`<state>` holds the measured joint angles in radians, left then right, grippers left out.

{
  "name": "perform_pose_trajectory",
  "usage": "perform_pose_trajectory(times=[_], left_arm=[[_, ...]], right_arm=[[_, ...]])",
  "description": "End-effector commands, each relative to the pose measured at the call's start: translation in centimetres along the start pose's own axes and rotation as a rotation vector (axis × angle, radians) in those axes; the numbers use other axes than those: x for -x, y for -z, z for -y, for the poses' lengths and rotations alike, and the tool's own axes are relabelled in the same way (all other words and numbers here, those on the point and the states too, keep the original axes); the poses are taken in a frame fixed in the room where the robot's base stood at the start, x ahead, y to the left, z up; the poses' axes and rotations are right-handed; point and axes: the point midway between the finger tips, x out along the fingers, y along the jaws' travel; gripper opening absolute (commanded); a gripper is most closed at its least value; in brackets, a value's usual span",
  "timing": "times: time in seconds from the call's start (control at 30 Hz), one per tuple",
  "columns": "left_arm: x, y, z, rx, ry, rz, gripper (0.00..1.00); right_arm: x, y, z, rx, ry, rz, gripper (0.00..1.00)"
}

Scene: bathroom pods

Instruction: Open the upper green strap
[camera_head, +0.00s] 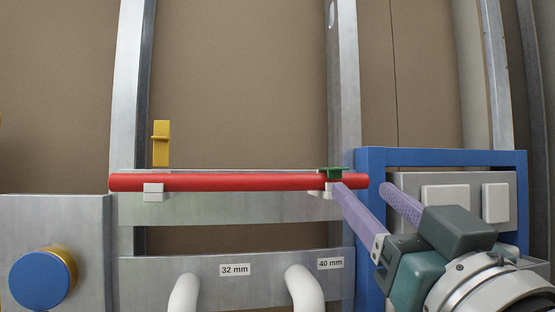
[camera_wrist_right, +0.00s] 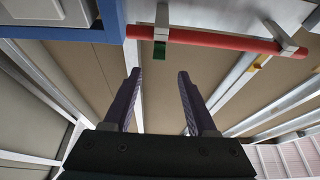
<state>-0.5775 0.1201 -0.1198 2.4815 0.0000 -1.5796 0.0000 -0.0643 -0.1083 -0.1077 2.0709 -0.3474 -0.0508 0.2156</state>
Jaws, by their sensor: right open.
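The green strap (camera_head: 337,171) lies across the top of a red horizontal pipe (camera_head: 235,182), near its right end, over a white clip. It also shows in the wrist view as a small green piece (camera_wrist_right: 159,50) beside the clip under the red pipe (camera_wrist_right: 215,41). My right gripper (camera_head: 366,188) has two purple fingers spread apart with nothing between them. In the head view one fingertip overlaps the area just below the strap; contact is not clear. In the wrist view the strap lies beyond the gap between the fingertips (camera_wrist_right: 158,74). My left gripper is out of view.
A yellow strap (camera_head: 161,143) stands upright above the pipe's left clip (camera_head: 153,192). A blue frame (camera_head: 370,240) with white switch plates is at the right. White curved pipes (camera_head: 304,288) and a blue knob (camera_head: 40,281) are below. Metal studs rise behind.

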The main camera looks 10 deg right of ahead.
Motion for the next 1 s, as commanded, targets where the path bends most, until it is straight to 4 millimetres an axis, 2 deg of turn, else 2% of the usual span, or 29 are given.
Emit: perform_pose_trajectory(times=[0.4, 0.5, 0.67, 0.93, 1.0], left_arm=[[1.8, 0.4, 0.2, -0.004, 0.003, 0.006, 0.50], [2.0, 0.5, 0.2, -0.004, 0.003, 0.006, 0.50], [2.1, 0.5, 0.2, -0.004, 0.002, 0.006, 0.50], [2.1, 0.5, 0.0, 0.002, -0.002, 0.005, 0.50], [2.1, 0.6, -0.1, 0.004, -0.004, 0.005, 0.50]], right_arm=[[-7.2, 0.2, 0.0, 0.000, 0.000, 0.000, 0.57], [-8.4, 0.0, 0.0, 0.000, 0.000, 0.000, 0.57], [-9.3, -0.1, 0.0, -0.001, 0.000, 0.001, 0.57], [-9.4, -0.2, 0.0, 0.000, 0.000, 0.002, 0.57], [-9.4, -0.2, 0.0, 0.000, 0.000, 0.002, 0.50]])
